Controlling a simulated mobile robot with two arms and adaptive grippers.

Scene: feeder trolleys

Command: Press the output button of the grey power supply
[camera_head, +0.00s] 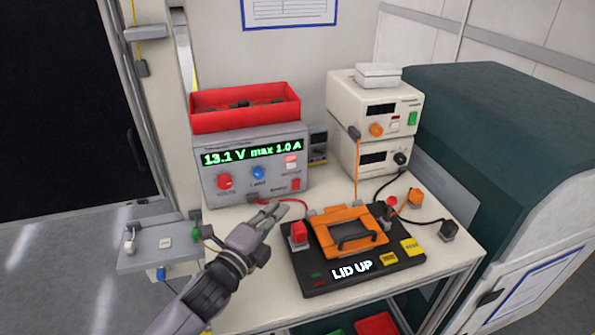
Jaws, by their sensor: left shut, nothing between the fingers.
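The grey power supply (210,185) stands at the back left of the bench. Its green display reads "13.1 V max 1.0 A". Below the display are a red knob (225,181) and a blue knob (258,173). To their right is a small pale red button (292,160) with tiny lettering under it, too small to read surely. A red switch (296,184) sits below that. My left gripper (278,209) is shut and empty, in front of and below the supply's right part, apart from the button. My right gripper is out of view.
A red bin (245,118) with dark parts sits on the supply. A black fixture (312,286) with an orange lid (348,240) shows "LID UP" just right of my gripper. Cream instruments (350,100) stand behind. A red lead (295,201) runs near my fingers.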

